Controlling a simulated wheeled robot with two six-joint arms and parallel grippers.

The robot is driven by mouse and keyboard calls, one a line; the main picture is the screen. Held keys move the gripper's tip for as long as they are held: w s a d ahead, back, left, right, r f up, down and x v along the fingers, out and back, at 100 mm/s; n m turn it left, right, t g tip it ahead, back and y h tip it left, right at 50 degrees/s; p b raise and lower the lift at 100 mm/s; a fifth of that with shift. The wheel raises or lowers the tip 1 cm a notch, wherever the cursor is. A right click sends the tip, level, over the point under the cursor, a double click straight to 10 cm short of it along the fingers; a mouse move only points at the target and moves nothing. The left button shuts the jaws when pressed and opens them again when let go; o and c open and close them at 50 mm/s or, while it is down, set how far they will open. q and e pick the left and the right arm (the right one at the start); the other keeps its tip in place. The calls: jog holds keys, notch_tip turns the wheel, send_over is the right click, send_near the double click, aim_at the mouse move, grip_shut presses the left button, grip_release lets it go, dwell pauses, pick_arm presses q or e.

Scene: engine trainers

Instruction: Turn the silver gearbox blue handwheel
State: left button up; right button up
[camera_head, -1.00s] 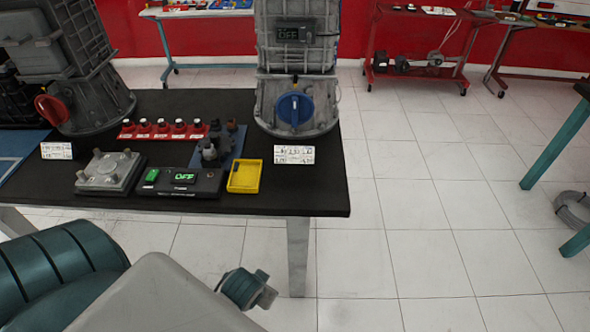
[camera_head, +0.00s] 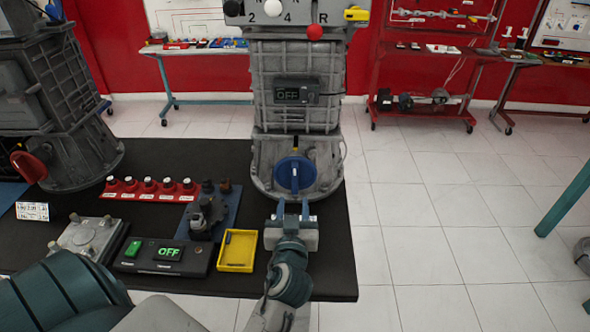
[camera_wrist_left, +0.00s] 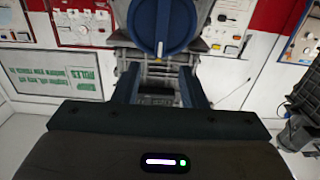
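The blue handwheel (camera_head: 295,173) is on the lower front of the silver gearbox (camera_head: 297,118), which stands at the table's far right. My left gripper (camera_head: 293,208) is just in front of and below the handwheel, its two fingers apart and pointing at it. In the left wrist view the handwheel (camera_wrist_left: 164,25) shows at the top centre, beyond the open fingers (camera_wrist_left: 160,88). Nothing is between the fingers, and they look apart from the wheel. My right gripper is in neither view.
A darker gearbox with a red handwheel (camera_head: 30,166) stands at the left.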

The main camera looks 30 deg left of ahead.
aim_at(295, 175)
pick_arm(q)
jog(key=p+x, duration=0.3)
jog(key=x, duration=0.5)
jog(key=shift+w+a+r, duration=0.1)
jog(key=shift+a, duration=0.1)
jog(key=shift+w+a, duration=0.3)
jog(key=shift+w, duration=0.2)
jog(key=shift+w+a, duration=0.2)
jog(key=shift+w, duration=0.05)
grip_shut()
